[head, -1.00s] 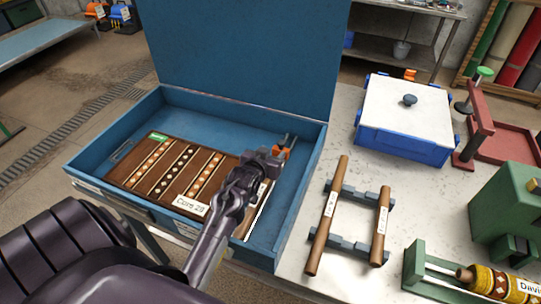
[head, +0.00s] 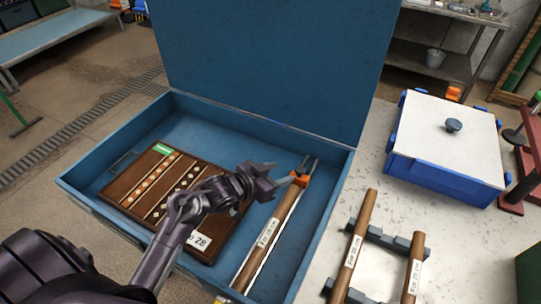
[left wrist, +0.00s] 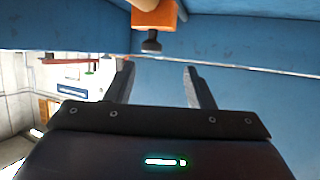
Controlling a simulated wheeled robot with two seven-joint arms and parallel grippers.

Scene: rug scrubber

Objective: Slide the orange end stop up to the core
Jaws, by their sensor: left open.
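The orange end stop (head: 301,180) sits in the blue box near its back right corner, at the far end of a long brown core (head: 283,212) with a white label. I cannot tell whether a small gap is left between them. My left gripper (head: 283,174) is open and empty, just left of the end stop, its fingers pointing toward it. In the left wrist view the orange end stop (left wrist: 156,14) is at the top, with a dark knob below it, ahead of the two spread fingers (left wrist: 161,86). My right gripper is not in view.
The blue box (head: 340,190) has a raised lid behind. A patterned brown board (head: 128,190) lies left of the core, partly under my arm. To the right, two labelled wooden rods (head: 361,235) rest on grey supports, and a white-lidded blue bin (head: 448,150) stands behind them.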

